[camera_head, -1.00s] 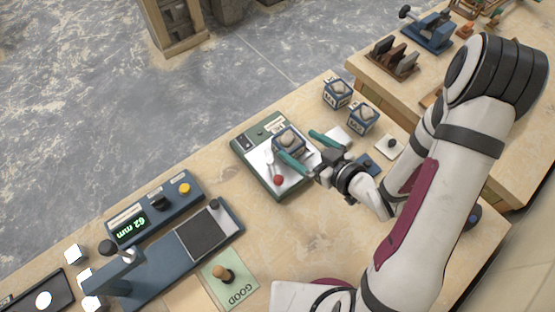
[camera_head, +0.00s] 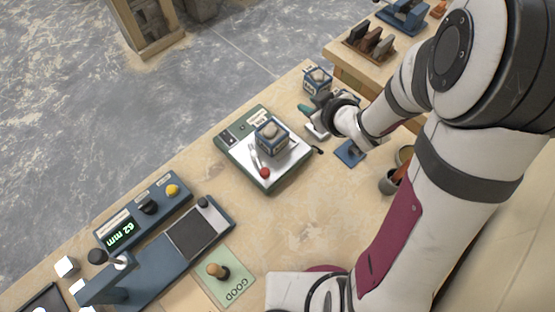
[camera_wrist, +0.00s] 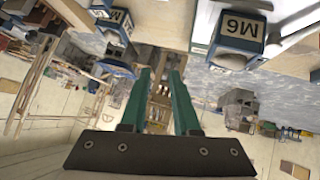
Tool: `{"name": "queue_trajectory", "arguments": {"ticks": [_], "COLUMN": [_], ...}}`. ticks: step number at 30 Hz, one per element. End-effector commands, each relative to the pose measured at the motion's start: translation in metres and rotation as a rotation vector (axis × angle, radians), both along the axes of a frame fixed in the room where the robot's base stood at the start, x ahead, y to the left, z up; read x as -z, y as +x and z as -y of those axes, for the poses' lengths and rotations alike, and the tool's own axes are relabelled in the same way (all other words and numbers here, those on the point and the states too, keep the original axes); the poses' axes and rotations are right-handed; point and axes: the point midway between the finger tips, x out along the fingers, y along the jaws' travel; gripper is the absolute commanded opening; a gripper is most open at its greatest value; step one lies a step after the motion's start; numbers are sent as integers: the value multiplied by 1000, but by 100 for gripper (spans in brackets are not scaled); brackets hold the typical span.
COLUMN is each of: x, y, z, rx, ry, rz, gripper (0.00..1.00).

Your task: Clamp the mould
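A blue mould block (camera_head: 272,138) with a pale rounded top sits on the white plate of a green-framed fixture (camera_head: 243,167). A lever with a red knob (camera_head: 264,172) lies in front of the block. My gripper (camera_head: 317,100) is to the right of and behind the fixture, apart from that block. Its teal fingers are spread and empty in the wrist view (camera_wrist: 157,75). A similar block (camera_head: 317,80) stands just behind the gripper; the hand may hide another. The wrist view shows a block marked M6 (camera_wrist: 238,32) at right and another block (camera_wrist: 117,27) at left.
A blue gauge unit (camera_head: 150,212) reading 62 mm and a blue slide device (camera_head: 165,262) stand at left front. A green GOOD card (camera_head: 238,278) holds a wooden-knobbed piece. A rack (camera_head: 368,42) stands on the back bench. A grey cup (camera_head: 389,182) is near my arm.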

Motion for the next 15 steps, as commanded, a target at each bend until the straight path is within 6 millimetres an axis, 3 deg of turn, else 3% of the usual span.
{"name": "queue_trajectory", "arguments": {"ticks": [1, 3, 4, 6, 10, 15], "x": [-11, -22, -26, -36, -48, -59], "y": [-5, -26, -38, -70, -132, -195], "z": [19, 46, 55, 69, 70, 50], "rx": [111, 293, 368, 531, 746, 900], "ry": [-32, -59, -63, -48, 18, 122], "rz": [-44, -141, -186, -294, -483, -684], "gripper": [19, 6, 1, 0, 0, 0]}}
